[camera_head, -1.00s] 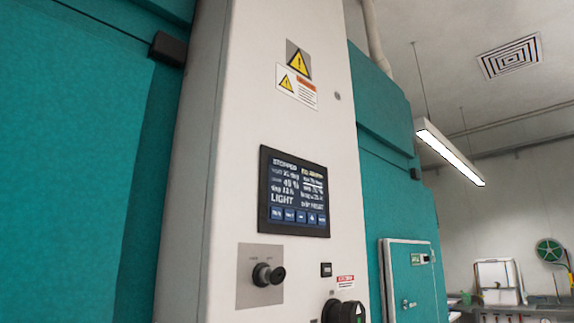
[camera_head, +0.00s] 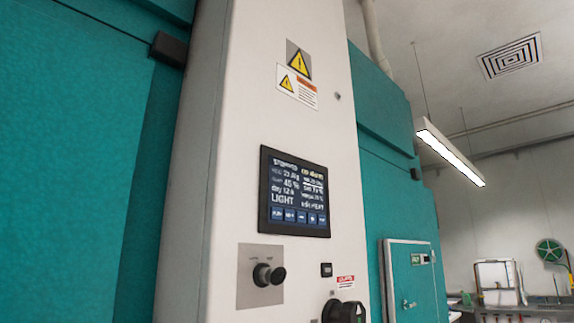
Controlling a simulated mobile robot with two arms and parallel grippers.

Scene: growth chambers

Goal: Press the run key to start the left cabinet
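A black touch panel (camera_head: 294,193) is set in the white control column, with lit text that seems to read STOPPED at its top left and LIGHT lower down. A row of blue keys (camera_head: 299,217) runs along the bottom of its screen. The leftmost key (camera_head: 277,214) has a small label, too blurred to read for sure. The left cabinet (camera_head: 75,170) is the large teal wall left of the column. Neither of my grippers is in view, and nothing touches the panel.
Below the panel are a black selector knob (camera_head: 268,275) on a grey plate, a small black switch (camera_head: 326,269) and a dark rotary handle (camera_head: 345,311). Warning labels (camera_head: 298,79) are above. Another teal cabinet (camera_head: 395,180) with a small door (camera_head: 412,285) stands to the right.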

